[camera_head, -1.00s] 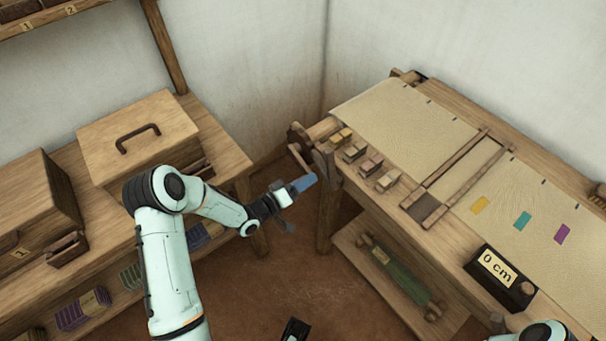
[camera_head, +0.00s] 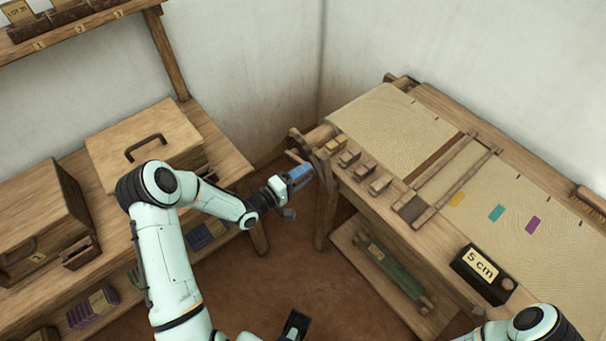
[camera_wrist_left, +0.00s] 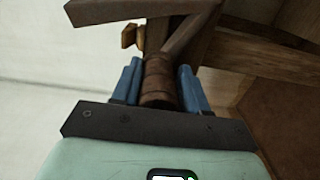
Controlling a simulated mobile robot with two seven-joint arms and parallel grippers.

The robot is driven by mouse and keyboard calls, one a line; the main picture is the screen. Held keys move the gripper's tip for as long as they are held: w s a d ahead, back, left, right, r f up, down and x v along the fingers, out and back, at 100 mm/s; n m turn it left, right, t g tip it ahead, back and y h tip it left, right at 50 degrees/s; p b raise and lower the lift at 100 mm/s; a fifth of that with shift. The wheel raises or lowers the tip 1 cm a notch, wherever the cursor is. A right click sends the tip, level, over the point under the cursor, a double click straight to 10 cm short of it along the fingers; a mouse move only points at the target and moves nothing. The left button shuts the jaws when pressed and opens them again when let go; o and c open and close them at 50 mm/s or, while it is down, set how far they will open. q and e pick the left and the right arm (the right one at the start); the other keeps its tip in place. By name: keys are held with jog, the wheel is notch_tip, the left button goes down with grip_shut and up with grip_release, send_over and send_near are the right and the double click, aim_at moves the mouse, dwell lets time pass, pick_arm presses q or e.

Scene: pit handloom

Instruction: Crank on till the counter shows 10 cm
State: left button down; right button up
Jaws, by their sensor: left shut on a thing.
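The counter (camera_head: 482,272), a dark box on the loom's front edge, reads "5 cm". My left gripper (camera_head: 300,176) is at the loom's near left corner, shut on the crank's wooden handle (camera_wrist_left: 158,80). In the left wrist view the blue fingers stand on both sides of this round brown handle, and the crank arm (camera_wrist_left: 192,35) runs up from it. The cream cloth (camera_head: 395,125) lies over the loom, with yellow, teal and purple marks (camera_head: 497,212) on its right part. A dark piece at the bottom edge (camera_head: 296,325) may be my right gripper; its jaws do not show clearly.
Several small wooden blocks (camera_head: 362,173) line the loom's front left edge. A wooden frame (camera_head: 455,180) crosses the cloth. A green roll (camera_head: 395,270) lies on the loom's lower shelf. A bench with wooden boxes (camera_head: 145,140) stands at left. Bare floor lies between.

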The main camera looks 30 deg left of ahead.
pick_arm(q)
jog(key=shift+w+a+r, duration=0.1)
jog(key=shift+w+r, duration=0.05)
jog(key=shift+r, duration=0.25)
jog(key=c, duration=0.7)
grip_release()
jog(key=shift+c, duration=0.2)
jog(key=shift+f, duration=0.1)
jog(key=shift+s+f, duration=0.1)
jog(key=shift+s, duration=0.15)
jog(key=v, duration=1.3)
jog(key=shift+b, duration=0.3)
